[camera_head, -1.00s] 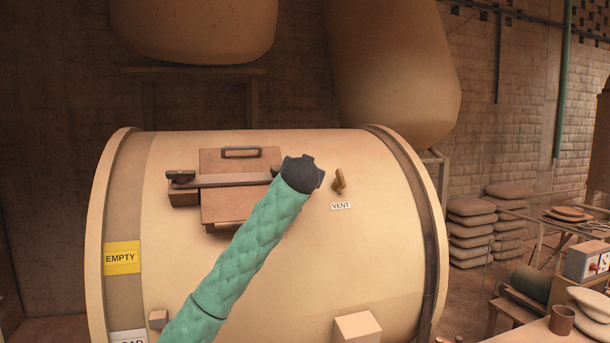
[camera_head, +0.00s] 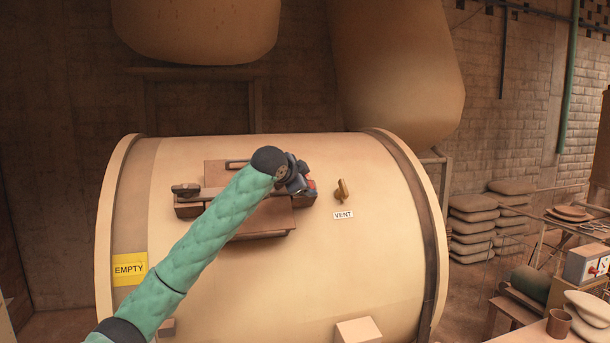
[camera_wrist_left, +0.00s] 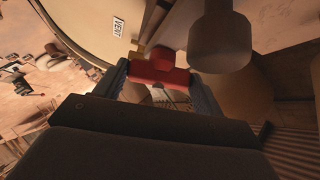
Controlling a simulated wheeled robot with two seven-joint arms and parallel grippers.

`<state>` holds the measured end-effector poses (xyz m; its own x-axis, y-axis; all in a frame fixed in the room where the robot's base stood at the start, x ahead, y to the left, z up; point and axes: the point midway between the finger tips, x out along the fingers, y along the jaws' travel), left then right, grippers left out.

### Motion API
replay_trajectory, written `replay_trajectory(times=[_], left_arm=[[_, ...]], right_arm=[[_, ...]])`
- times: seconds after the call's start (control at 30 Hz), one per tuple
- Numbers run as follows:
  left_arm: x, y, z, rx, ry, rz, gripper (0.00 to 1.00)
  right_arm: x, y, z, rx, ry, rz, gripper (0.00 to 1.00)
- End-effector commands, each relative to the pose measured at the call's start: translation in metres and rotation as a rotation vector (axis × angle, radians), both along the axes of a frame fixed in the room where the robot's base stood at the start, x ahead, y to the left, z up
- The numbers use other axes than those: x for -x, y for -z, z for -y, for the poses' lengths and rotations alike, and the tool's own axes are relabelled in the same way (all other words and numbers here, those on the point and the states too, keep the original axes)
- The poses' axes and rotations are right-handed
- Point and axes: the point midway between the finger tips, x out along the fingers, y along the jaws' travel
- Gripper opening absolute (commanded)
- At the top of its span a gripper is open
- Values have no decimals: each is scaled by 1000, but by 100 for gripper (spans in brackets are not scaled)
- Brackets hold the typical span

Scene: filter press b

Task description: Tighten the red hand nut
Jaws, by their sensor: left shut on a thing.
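The red hand nut (camera_wrist_left: 158,70) shows in the left wrist view between the two fingers of my left gripper. In the head view only a small red part of it (camera_head: 311,186) shows, at the right end of the clamp bar on the drum's hatch. My left gripper (camera_head: 299,181) is shut on the nut, its arm crossing in front of the drum from the lower left. The hatch (camera_head: 262,222) is partly hidden behind my arm, and the bar's right end is hidden by the gripper. My right gripper is out of view.
The large cream drum (camera_head: 350,270) fills the middle. A brass vent valve (camera_head: 342,190) stands close to the right of my gripper, above the VENT label (camera_head: 343,215). A yellow EMPTY sign (camera_head: 130,269) is at left. Stacked sacks (camera_head: 472,225) stand at right.

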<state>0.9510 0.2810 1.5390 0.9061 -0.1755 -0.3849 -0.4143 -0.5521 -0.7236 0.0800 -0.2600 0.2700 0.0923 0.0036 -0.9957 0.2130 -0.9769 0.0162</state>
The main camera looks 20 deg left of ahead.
Motion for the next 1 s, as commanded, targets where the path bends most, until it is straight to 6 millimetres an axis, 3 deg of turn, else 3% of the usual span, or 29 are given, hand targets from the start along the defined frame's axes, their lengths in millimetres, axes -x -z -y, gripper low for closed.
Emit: replay_trajectory(times=[0.3,0.9,0.93,1.0], left_arm=[[-1,-4,-1,-84,91,-56,46],[-1,-2,-1,-108,118,-73,46],[-1,-2,-1,-108,117,-73,71],[-1,-2,-1,-108,117,-73,85]], right_arm=[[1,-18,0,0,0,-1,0],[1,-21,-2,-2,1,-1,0],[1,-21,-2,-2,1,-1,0],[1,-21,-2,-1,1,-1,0]])
